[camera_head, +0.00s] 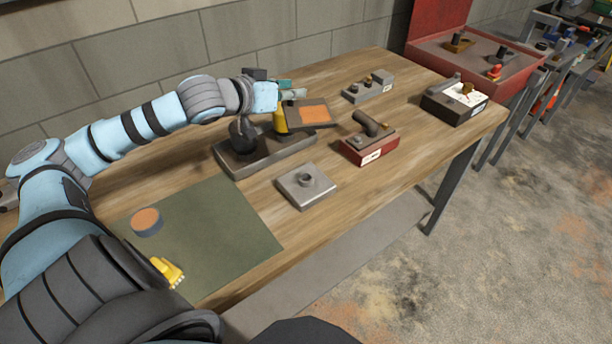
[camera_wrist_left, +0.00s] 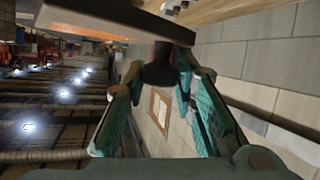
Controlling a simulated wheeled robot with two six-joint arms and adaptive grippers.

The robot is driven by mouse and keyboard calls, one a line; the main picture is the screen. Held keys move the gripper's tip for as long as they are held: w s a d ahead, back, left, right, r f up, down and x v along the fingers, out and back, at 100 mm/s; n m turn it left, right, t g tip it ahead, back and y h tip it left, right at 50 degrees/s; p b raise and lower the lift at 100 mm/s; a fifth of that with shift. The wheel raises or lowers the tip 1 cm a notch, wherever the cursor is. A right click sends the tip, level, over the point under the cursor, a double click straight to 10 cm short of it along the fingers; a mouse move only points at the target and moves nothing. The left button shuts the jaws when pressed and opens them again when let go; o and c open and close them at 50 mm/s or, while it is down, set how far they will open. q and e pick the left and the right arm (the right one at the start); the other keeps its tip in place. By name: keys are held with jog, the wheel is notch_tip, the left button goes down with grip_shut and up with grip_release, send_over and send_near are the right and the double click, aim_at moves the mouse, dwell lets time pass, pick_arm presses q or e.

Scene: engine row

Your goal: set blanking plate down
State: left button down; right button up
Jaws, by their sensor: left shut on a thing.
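The blanking plate (camera_head: 326,117) seems to be the dark square plate with an orange patch on its face. In the head view it is off the bench at the end of my left gripper (camera_head: 287,94). In the left wrist view the plate (camera_wrist_left: 95,20) shows nearly edge-on at the top, with a dark round stem (camera_wrist_left: 158,72) between the fingers. My left gripper (camera_wrist_left: 160,100) is shut on it. My right gripper is not in view.
Below and left of the plate is a dark base (camera_head: 262,160) with a black knob and yellow post. A grey plate (camera_head: 306,186), red block (camera_head: 369,150), grey block (camera_head: 370,87) and black box (camera_head: 455,103) stand nearby. The green mat (camera_head: 215,235) holds an orange-topped disc (camera_head: 147,221) and yellow piece (camera_head: 167,270).

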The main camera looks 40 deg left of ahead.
pick_arm(q)
jog(key=shift+a, duration=0.3)
notch_tip(320, 180, down, 19)
jog(key=b, duration=0.4)
jog(key=shift+d+f, duration=0.1)
jog(key=shift+f, duration=0.05)
jog(key=c, duration=1.6)
grip_release()
jog(key=shift+f, duration=0.1)
jog(key=shift+o, duration=1.4)
jog(key=shift+s, duration=0.15)
